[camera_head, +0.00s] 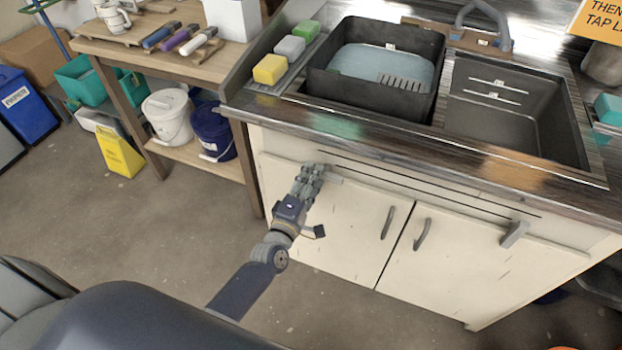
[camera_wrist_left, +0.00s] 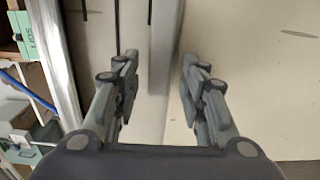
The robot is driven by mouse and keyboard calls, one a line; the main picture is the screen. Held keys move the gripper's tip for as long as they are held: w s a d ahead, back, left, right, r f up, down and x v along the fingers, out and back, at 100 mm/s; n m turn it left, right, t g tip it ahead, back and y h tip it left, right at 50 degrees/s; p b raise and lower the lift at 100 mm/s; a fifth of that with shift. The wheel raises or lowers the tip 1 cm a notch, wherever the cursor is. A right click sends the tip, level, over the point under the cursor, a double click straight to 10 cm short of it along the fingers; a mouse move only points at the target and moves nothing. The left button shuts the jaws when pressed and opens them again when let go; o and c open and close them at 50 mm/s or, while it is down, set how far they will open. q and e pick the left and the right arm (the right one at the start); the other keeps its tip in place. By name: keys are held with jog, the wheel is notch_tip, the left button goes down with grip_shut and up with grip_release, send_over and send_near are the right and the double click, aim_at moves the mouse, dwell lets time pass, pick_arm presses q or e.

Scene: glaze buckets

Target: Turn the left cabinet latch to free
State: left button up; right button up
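The left cabinet latch (camera_head: 334,179) is a small grey bar at the top of the cream left cabinet door (camera_head: 345,215), partly hidden by my gripper in the head view. My left gripper (camera_head: 312,170) is at this latch, its fingers pointing at the cabinet front. In the left wrist view, the latch (camera_wrist_left: 165,45) is a grey bar in front of the gap between the two spread fingers of my left gripper (camera_wrist_left: 160,62). The fingers are apart, with no clear grip on it. My right gripper is not in view.
The right latch (camera_head: 514,234) is a grey bar on the right door (camera_head: 460,265). Two door handles (camera_head: 388,222) (camera_head: 422,234) flank the middle seam. The metal counter edge (camera_head: 400,150) overhangs above. A wooden table (camera_head: 160,50) with buckets stands left; the floor before the cabinet is clear.

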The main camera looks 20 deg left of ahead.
pick_arm(q)
jog(key=shift+s, duration=0.1)
jog(key=s, duration=1.2)
jog(key=shift+a, duration=0.2)
jog(key=shift+w, duration=0.1)
jog(key=s+f+m+g+h, duration=0.1)
jog(key=s+f+m+g, duration=0.4)
jog(key=f, duration=0.9)
jog(key=s+f+m+g, duration=0.3)
jog(key=s+f+m, duration=0.35)
jog(key=f, duration=0.85)
jog(key=s+a+f+m+g, duration=0.1)
jog(key=s+f+m+g, duration=0.3)
jog(key=s, duration=0.9)
jog(key=s+a+f+m+g+y, duration=0.1)
jog(key=s+f+m+g, duration=0.4)
jog(key=s+f, duration=0.6)
jog(key=shift+s+a+f+y, duration=0.15)
jog(key=shift+s+a+y, duration=0.15)
jog(key=shift+s+a, duration=0.55)
jog(key=shift+s+d, duration=0.15)
jog(key=shift+d, duration=0.05)
